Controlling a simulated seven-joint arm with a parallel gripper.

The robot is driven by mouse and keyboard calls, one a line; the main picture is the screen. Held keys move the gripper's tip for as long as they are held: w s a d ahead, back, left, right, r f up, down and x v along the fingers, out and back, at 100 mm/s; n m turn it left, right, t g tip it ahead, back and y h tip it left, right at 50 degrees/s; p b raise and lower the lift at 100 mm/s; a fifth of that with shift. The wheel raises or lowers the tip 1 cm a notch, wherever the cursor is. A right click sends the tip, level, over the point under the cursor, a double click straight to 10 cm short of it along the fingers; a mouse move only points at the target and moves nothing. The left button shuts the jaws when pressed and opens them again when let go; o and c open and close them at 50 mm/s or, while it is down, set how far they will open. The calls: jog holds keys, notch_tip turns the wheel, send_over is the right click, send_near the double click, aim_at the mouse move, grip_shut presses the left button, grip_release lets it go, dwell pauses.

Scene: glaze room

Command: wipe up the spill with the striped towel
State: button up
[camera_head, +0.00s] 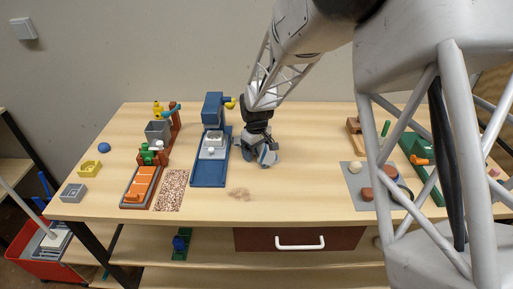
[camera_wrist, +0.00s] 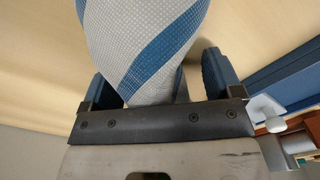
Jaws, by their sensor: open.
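The striped towel (camera_wrist: 140,45) is pale grey with blue bands and stands bunched up between my fingers in the wrist view. In the head view the towel (camera_head: 268,156) shows only in part, at my gripper, right of a blue machine. My gripper (camera_head: 257,148) is open, pointing down at the table, with its fingers on either side of the towel. Whether they touch it is not clear. The spill (camera_head: 240,194) is a small brownish patch on the bare table, in front of the gripper and slightly left.
The blue machine (camera_head: 209,168) stands close left of my gripper. Further left are a speckled mat (camera_head: 172,190), an orange-topped device (camera_head: 141,187) and small yellow and grey boxes. A grey mat (camera_head: 360,190) with round pieces lies right. Table between spill and grey mat is clear.

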jog(key=shift+f, duration=0.2)
grip_shut()
dwell(0.6)
jog(key=shift+r, duration=0.1)
dwell(0.8)
